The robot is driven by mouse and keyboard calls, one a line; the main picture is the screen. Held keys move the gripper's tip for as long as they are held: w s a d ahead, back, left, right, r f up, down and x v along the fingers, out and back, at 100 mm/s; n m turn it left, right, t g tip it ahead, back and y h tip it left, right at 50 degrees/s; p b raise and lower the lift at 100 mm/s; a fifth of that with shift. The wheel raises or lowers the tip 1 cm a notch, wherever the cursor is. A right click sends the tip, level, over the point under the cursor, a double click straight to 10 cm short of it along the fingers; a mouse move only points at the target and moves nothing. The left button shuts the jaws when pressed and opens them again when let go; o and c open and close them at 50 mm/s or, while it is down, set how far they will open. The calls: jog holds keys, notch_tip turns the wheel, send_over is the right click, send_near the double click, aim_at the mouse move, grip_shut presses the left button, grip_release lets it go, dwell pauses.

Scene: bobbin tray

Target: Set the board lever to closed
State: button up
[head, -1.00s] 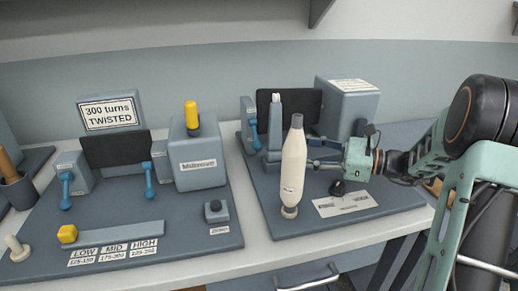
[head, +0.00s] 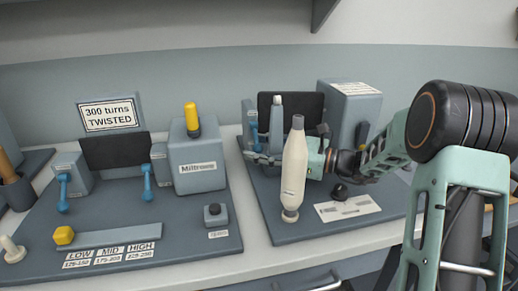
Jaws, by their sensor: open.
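On the right-hand board (head: 262,210), a blue lever (head: 254,136) hangs on a grey block at the back left, beside a dark panel. My gripper (head: 256,157) is open, its fingers pointing left just below and in front of this lever; I cannot tell whether they touch it. A tall white bobbin (head: 293,170) stands upright in front of my gripper and hides part of it. The left-hand board (head: 190,235) has two more blue levers, one at the left (head: 63,192) and one at the middle (head: 147,182). No lever is labelled as the board lever.
A taller grey box (head: 350,112) stands behind my arm. A white label plate (head: 348,207) and a black knob (head: 340,190) lie right of the bobbin. A yellow slider knob (head: 64,235) is front left.

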jog(key=shift+a, duration=0.1)
grip_shut()
dwell(0.3)
